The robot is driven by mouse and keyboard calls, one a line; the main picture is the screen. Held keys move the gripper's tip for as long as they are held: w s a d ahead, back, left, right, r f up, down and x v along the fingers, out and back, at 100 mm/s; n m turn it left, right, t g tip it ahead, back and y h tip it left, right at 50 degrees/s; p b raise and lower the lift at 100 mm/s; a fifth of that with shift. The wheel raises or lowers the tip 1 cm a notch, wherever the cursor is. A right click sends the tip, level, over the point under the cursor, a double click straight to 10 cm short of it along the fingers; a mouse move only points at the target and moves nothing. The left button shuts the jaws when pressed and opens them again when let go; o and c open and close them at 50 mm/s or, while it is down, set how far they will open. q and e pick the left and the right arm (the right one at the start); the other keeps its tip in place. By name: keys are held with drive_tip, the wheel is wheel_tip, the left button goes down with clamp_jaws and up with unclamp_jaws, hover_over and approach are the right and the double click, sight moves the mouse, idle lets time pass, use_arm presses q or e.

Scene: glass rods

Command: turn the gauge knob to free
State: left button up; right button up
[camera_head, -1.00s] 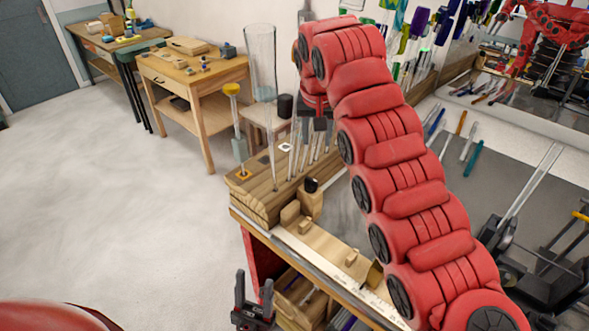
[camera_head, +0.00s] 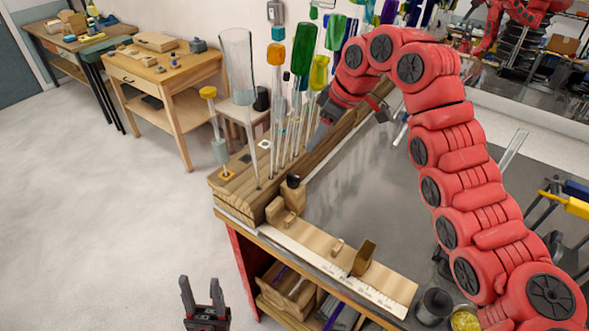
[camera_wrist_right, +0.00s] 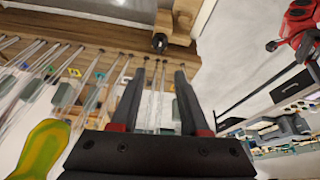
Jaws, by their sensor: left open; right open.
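The wooden gauge with a ruler strip (camera_head: 385,283) lies along the bench's near edge. Its small dark knob (camera_head: 293,181) sits on a wooden block at the gauge's far left end. In the right wrist view the dark round knob (camera_wrist_right: 160,42) shows beyond the fingertips. My left gripper (camera_head: 201,288) is open and empty, low over the floor, left of the bench.
A wooden rack (camera_head: 240,190) holds several upright glass rods and tubes close to the knob. Coloured glass pieces (camera_head: 303,45) stand behind. The grey bench top (camera_head: 370,185) is clear in the middle. A dark cup (camera_head: 434,306) stands at the near right.

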sight(294, 175)
drive_tip(key=p+x, duration=0.3)
drive_tip(key=x, duration=1.1)
drive_tip(key=shift+f+p, duration=0.2)
drive_tip(key=shift+p, duration=0.2)
clamp_jaws()
